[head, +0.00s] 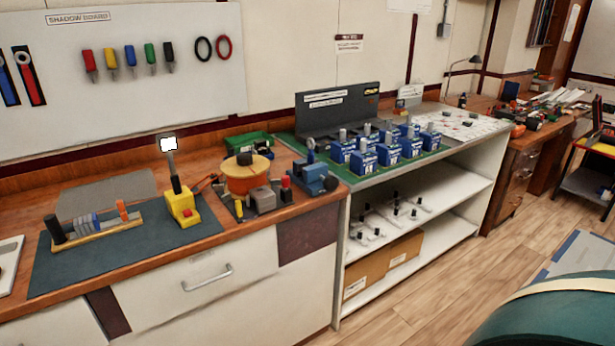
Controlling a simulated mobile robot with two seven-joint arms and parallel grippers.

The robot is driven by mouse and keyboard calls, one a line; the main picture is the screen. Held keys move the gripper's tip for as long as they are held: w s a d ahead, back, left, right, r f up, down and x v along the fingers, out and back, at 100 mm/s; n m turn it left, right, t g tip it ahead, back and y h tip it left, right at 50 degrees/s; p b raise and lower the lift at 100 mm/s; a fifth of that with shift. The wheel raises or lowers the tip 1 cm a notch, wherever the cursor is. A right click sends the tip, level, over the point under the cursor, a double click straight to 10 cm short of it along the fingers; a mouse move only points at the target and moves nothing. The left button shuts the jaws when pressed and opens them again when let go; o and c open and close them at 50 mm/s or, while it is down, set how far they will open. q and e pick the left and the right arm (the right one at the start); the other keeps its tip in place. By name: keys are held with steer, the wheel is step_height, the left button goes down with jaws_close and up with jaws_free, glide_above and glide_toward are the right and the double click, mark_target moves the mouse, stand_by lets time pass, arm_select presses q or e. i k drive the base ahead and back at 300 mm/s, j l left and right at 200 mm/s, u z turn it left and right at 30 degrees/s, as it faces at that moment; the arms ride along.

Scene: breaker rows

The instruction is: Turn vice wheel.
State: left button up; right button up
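A small blue bench vice (312,177) stands on the wooden worktop near its right end, close to the front edge. A rounded blue part that looks like its wheel (330,183) is on its front right side. A grey upright piece with a dark blue round top rises behind the vice. The vice is small here, so the wheel's angle cannot be told. Neither of my grippers is in view, and nothing is touching the vice.
An orange spool (247,176) and small tools crowd the vice's left. A yellow lamp base (181,207) stands on the dark mat (105,255). Blue breaker blocks (388,155) fill the green board on the right. Open floor (420,290) lies before the shelf.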

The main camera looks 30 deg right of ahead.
mark_target(331, 183)
steer(key=z, duration=1.25)
steer(key=i+l, duration=0.55)
steer(key=i+l+u, duration=0.15)
steer(key=i+l, duration=0.45)
steer(key=l, duration=0.05)
